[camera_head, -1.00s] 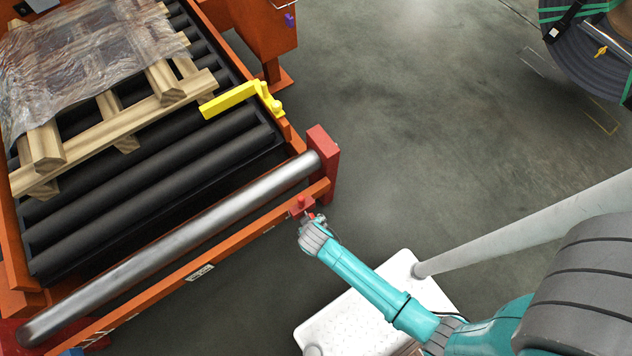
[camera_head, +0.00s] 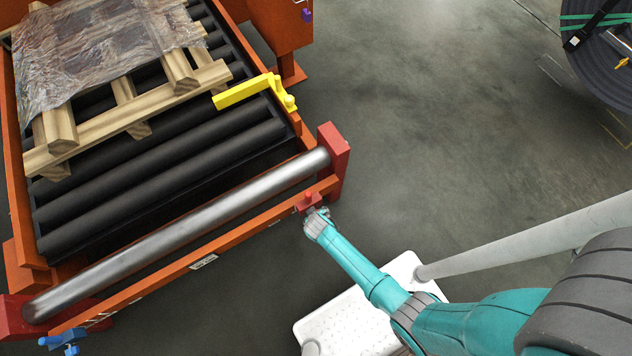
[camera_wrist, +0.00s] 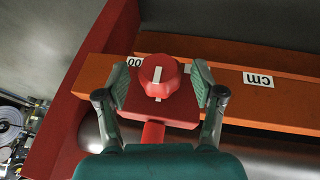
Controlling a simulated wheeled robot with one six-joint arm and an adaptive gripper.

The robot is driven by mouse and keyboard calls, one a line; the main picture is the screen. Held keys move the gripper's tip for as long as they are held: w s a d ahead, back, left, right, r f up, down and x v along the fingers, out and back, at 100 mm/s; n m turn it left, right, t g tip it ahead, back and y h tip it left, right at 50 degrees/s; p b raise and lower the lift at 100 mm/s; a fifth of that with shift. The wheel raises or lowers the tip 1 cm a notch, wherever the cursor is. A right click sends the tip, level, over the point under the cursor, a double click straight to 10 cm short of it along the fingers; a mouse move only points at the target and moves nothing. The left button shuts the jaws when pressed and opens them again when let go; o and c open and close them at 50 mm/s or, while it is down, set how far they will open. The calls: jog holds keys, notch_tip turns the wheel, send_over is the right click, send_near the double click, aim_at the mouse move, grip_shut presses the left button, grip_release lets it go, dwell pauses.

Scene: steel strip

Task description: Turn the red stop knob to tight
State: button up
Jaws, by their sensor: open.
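The red stop knob (camera_wrist: 158,76) has a white stripe on its top, which runs roughly up and down in the wrist view. It sits on a red stop block (camera_wrist: 178,112) on the orange rail (camera_wrist: 235,88). In the head view the knob (camera_head: 308,196) is small, near the rail's right end. My gripper (camera_wrist: 160,86) is open, with one finger on each side of the knob and block. I see gaps between the fingers and the knob. In the head view my gripper (camera_head: 316,212) is at the rail's outer side.
A steel roller (camera_head: 190,232) runs beside the rail, up to a red end post (camera_head: 333,160). A "cm" label (camera_wrist: 258,80) is on the rail. A yellow stop arm (camera_head: 245,93) and a wooden pallet (camera_head: 130,108) are on the conveyor.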

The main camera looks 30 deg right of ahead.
jog(key=c, duration=1.1)
jog(key=shift+c, duration=0.2)
jog(key=shift+d+y, duration=0.1)
jog(key=shift+y, duration=0.2)
jog(key=shift+d+m+y, duration=0.2)
jog(key=shift+m+y, duration=0.1)
jog(key=shift+y, duration=0.7)
jog(key=y, duration=0.3)
jog(key=shift+d+m, duration=0.2)
jog(key=shift+m, duration=0.2)
jog(key=y, duration=0.4)
jog(key=shift+d+f+m+y, duration=0.15)
jog(key=shift+f+m+y, duration=0.05)
jog(key=shift+m+y, duration=0.2)
jog(key=shift+f+t+y, duration=0.1)
jog(key=shift+t+y, duration=0.2)
jog(key=shift+y, duration=0.5)
